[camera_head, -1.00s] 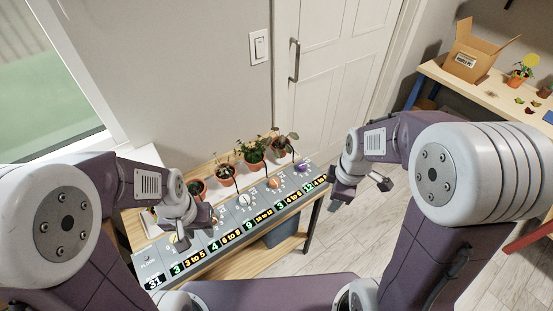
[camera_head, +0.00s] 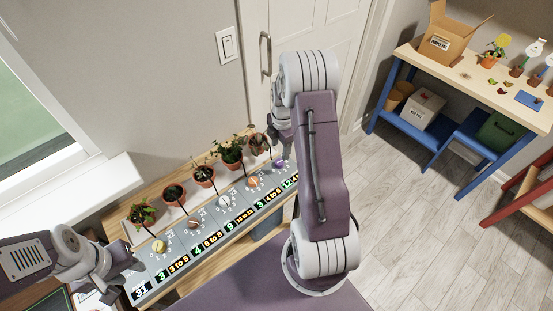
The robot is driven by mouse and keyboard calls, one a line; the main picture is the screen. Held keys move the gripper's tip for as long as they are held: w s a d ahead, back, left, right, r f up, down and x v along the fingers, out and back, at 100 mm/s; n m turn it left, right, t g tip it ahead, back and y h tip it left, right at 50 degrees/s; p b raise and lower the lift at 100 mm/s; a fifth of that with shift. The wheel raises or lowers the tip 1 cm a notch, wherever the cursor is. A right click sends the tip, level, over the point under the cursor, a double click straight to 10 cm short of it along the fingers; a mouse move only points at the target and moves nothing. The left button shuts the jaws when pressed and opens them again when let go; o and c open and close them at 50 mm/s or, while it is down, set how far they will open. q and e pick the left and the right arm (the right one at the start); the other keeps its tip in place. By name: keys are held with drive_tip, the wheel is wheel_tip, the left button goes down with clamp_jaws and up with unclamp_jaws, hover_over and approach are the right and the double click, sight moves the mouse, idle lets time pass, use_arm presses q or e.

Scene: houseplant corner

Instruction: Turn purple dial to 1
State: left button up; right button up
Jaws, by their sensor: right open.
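The purple dial (camera_head: 280,164) is at the far right end of the grey control panel (camera_head: 148,262), largely in view but close under my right gripper. My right gripper (camera_head: 284,152) is open and hangs just above and beside this dial. My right arm hides its fingertips in part, and I cannot tell whether they touch the dial. The panel's right end is also behind my arm. My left gripper (camera_head: 128,268) is at the panel's left end, away from the purple dial; its fingers are too small and dark to read.
Other dials sit left along the panel: orange (camera_head: 253,181), white (camera_head: 224,201), brown (camera_head: 193,222) and yellow (camera_head: 159,246). Several potted plants (camera_head: 203,175) stand behind it. A blue-framed bench (camera_head: 466,75) with a cardboard box (camera_head: 448,38) is at the right. Floor between is clear.

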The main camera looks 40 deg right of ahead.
sight(279, 162)
drive_tip(key=f, duration=0.8)
drive_tip(key=shift+w+f, duration=0.2)
drive_tip(key=shift+w, duration=0.1)
drive_tip(key=shift+c, duration=0.3)
clamp_jaws()
